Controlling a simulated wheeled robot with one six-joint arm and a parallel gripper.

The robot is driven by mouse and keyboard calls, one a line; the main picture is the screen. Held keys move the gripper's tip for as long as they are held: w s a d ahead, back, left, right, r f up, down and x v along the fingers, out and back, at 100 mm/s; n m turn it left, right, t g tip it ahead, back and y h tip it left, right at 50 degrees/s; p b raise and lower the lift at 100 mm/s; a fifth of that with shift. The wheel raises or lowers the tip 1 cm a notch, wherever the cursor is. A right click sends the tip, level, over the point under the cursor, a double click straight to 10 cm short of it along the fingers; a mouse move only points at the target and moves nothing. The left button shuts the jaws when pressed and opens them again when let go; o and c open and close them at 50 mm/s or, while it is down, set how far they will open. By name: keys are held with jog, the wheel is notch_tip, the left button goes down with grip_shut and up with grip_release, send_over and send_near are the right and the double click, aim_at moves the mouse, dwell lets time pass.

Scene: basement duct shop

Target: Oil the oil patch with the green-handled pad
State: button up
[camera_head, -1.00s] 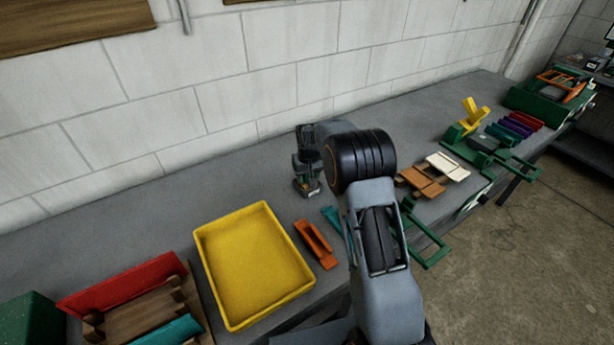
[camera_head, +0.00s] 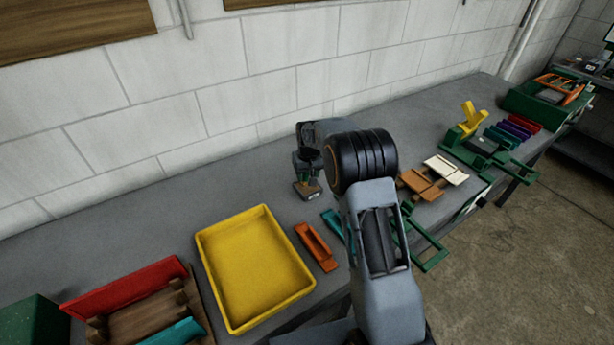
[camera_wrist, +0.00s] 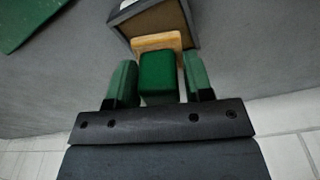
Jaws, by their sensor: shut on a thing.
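My gripper (camera_wrist: 160,80) is shut on a green handle (camera_wrist: 157,75), seen between its two green-faced fingers in the wrist view. A pale wooden piece (camera_wrist: 172,40) sits at the handle's far end. Just beyond is a grey block (camera_wrist: 188,22) with a brown face; whether it is part of the pad or a separate thing, I cannot tell. In the head view my gripper (camera_head: 306,168) points down over the bench behind the yellow tray, with a small grey and brown block (camera_head: 306,190) at its tip. I cannot make out the oil patch.
On the grey bench (camera_head: 150,205) are a yellow tray (camera_head: 300,290), an orange holder (camera_head: 316,247), a teal piece (camera_head: 333,222) and a wooden rack (camera_head: 135,320). Brown and white pieces, a green frame (camera_head: 433,255) and coloured blocks stand right. The block wall (camera_head: 220,90) is close behind.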

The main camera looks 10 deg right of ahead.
jog(key=shift+r+p, duration=1.15)
jog(key=shift+r, duration=1.15)
